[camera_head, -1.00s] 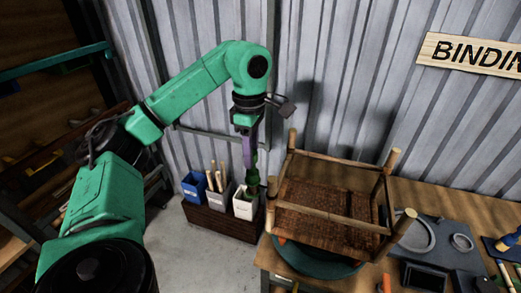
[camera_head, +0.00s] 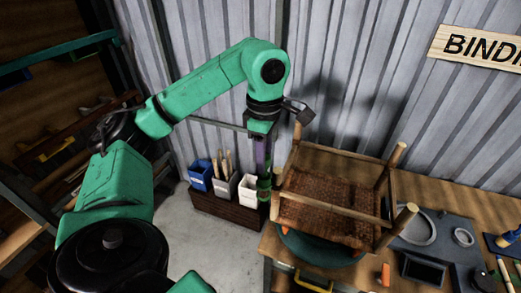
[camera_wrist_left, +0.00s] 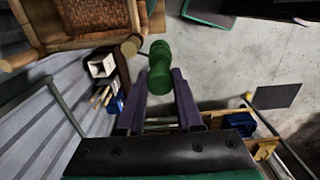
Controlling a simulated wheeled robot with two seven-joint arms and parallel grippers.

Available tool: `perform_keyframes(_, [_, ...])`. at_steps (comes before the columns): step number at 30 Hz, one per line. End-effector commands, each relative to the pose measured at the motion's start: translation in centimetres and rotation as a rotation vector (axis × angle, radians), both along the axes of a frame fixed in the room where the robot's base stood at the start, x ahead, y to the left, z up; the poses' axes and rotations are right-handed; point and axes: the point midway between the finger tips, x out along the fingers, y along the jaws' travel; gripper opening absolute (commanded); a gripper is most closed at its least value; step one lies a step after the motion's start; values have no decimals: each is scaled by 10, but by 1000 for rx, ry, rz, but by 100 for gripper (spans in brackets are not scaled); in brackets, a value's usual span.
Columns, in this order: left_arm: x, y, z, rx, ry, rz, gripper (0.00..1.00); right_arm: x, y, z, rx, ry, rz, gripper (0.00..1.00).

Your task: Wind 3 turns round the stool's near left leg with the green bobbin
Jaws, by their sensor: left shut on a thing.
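The wooden stool (camera_head: 335,212) lies upside down on a dark green round turntable (camera_head: 305,252), its legs pointing up and its woven seat below. Its near left leg (camera_head: 276,181) is at the left side; its round end also shows in the left wrist view (camera_wrist_left: 131,45). My left gripper (camera_head: 264,178) points down just left of that leg. Its purple fingers are shut on the green bobbin (camera_wrist_left: 160,68), which sticks out past the fingertips beside the leg's end. I cannot tell whether bobbin and leg touch. My right gripper is not in view.
White (camera_head: 248,190), grey and blue (camera_head: 200,177) bins stand in a brown crate (camera_head: 228,212) below and left of the gripper. The bench's right side holds a grey mat (camera_head: 440,232) with rings and a dark tray (camera_head: 423,270). The metal wall (camera_head: 345,60) is behind.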

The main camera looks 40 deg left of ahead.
Motion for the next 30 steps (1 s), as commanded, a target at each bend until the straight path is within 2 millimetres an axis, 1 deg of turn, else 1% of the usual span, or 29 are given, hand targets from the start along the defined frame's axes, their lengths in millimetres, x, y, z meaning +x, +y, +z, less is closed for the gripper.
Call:
perform_keyframes(5, [0, 0, 0, 0, -1, 0, 0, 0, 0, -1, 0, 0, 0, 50])
perform_keyframes(8, [0, 0, 4, 0, -2, 1, 0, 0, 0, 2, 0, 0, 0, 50])
perform_keyframes(14, [1, 1, 31, -2, -4, 3, 0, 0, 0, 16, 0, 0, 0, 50])
perform_keyframes(17, [1, 0, 41, 0, -9, -1, 0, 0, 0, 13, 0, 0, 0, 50])
perform_keyframes(30, [1, -1, 95, 0, -6, -2, 0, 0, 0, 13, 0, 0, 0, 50])
